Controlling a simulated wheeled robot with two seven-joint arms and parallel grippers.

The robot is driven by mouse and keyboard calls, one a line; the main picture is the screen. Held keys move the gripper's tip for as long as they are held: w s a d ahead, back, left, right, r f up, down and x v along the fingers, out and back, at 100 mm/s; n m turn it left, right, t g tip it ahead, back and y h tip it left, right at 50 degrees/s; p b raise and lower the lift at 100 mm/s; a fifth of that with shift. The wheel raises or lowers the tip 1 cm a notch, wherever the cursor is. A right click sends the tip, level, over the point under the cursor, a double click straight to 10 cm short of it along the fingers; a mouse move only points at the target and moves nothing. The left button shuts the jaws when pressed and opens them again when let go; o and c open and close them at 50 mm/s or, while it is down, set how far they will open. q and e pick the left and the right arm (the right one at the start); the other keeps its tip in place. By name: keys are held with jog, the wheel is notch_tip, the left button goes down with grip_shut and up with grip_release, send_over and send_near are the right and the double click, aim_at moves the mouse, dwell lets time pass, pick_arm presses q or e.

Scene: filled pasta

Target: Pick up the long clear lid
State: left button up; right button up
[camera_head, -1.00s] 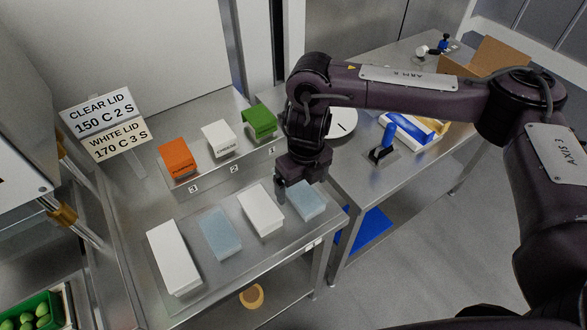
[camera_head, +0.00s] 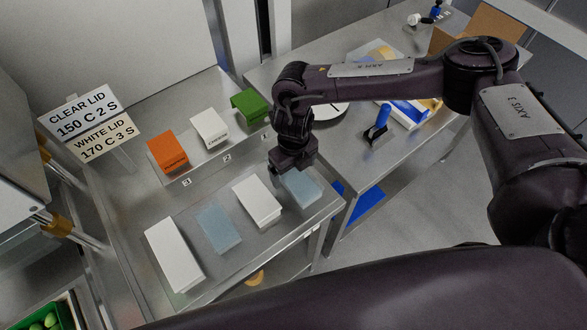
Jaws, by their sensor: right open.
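Two pale blue, see-through lid stacks lie on the steel table. The left one (camera_head: 219,229) looks the longer; the right one (camera_head: 303,188) is shorter and sits near the table's right end. A white stack (camera_head: 257,202) lies between them, and a longer white stack (camera_head: 174,255) lies at the far left. My right gripper (camera_head: 282,173) is open and points down over the area of the right clear stack and the shorter white stack. It looks empty; its fingertips are small and dark, and I cannot tell its height. My left gripper is out of view.
Orange (camera_head: 168,153), white (camera_head: 210,129) and green (camera_head: 249,105) boxes stand on the raised shelf behind the lids. A sign (camera_head: 88,122) about clear and white lids stands at the left. A second table (camera_head: 347,153) at the right holds a blue-handled tool (camera_head: 378,124).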

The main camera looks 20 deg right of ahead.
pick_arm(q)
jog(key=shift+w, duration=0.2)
pick_arm(e)
jog(key=c, duration=1.1)
jog(key=shift+o, duration=0.2)
